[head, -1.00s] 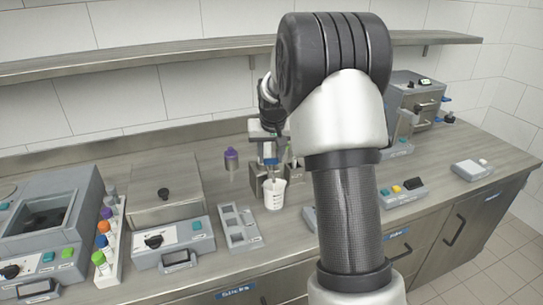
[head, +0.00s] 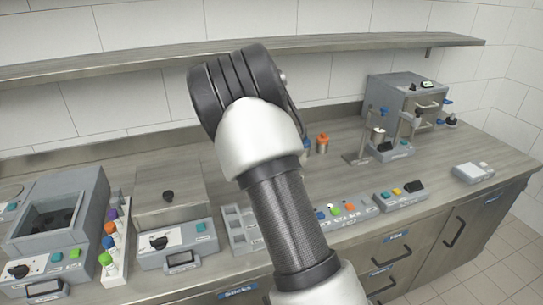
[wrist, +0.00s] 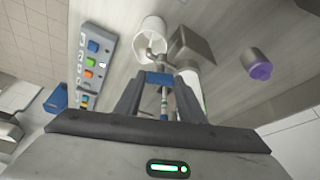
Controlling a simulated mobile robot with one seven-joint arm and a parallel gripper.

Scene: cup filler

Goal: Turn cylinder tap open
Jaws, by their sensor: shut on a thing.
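In the wrist view, my gripper (wrist: 163,92) is shut on the blue tap handle (wrist: 160,78), which shows between the fingertips. The metal spout (wrist: 156,46) of the tap lies just beyond the handle, over the mouth of a white cup (wrist: 152,28). The fingers cover part of the tap, so the handle's turn angle is hard to tell. In the head view my own arm hides the gripper, the tap and the cup.
A grey button panel (wrist: 95,60) lies beside the cup; it also shows in the head view (head: 345,212). A purple-capped bottle (wrist: 259,68) and a grey block (wrist: 192,48) are on the other side. A tube rack (head: 113,265) stands at the left.

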